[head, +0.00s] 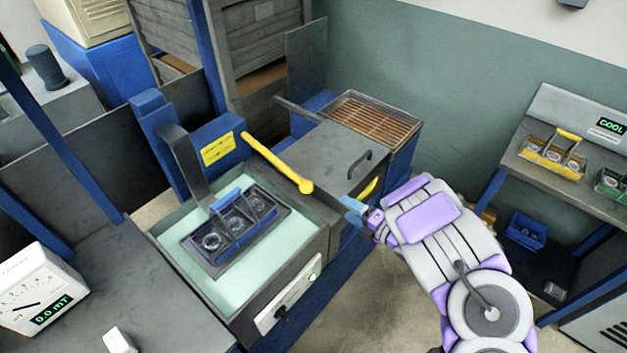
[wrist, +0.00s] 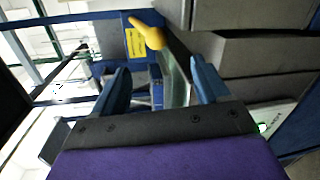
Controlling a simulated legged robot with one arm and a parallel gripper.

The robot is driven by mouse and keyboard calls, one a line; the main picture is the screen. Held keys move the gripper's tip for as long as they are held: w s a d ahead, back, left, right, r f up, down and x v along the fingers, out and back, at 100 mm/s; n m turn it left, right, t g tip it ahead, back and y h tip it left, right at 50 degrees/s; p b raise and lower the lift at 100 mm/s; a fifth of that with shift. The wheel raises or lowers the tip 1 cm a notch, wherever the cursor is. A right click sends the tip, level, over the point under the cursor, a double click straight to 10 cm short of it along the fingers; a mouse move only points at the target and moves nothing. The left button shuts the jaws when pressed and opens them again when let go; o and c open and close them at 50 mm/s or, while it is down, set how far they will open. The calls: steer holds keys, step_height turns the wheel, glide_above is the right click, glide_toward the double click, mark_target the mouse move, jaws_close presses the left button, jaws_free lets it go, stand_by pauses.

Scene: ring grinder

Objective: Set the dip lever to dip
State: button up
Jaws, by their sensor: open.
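The yellow dip lever (head: 277,163) slants down to the right from a blue post with a yellow label, its round knob end towards my gripper. It also shows in the wrist view (wrist: 147,32), ahead of and above the fingers. My gripper (head: 353,207) is to the right of the knob and apart from it. In the wrist view its two blue fingers (wrist: 160,85) are spread, with nothing held between them. A dark basket (head: 212,262) with round parts hangs from a bracket over the tank (head: 181,287) of pale green liquid; its exact height is unclear.
A grey lidded box (head: 335,160) with a handle and a grated tray (head: 375,118) stand behind the lever. A dial gauge (head: 38,290) is on the left table. A shelf with a COOL display (head: 610,126) is at right. Floor (head: 350,310) shows beside the tank.

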mark_target(307, 187)
steer(key=shift+y, duration=0.3)
steer(key=x, duration=0.8)
steer(key=b+x, duration=0.1)
steer(key=x, duration=0.8)
steer(key=shift+s+a+f, duration=0.15)
steer(key=shift+a+f, duration=0.05)
steer(key=shift+a, duration=0.2)
steer(key=shift+c, duration=0.2)
steer(key=shift+s, duration=0.1)
jaws_close()
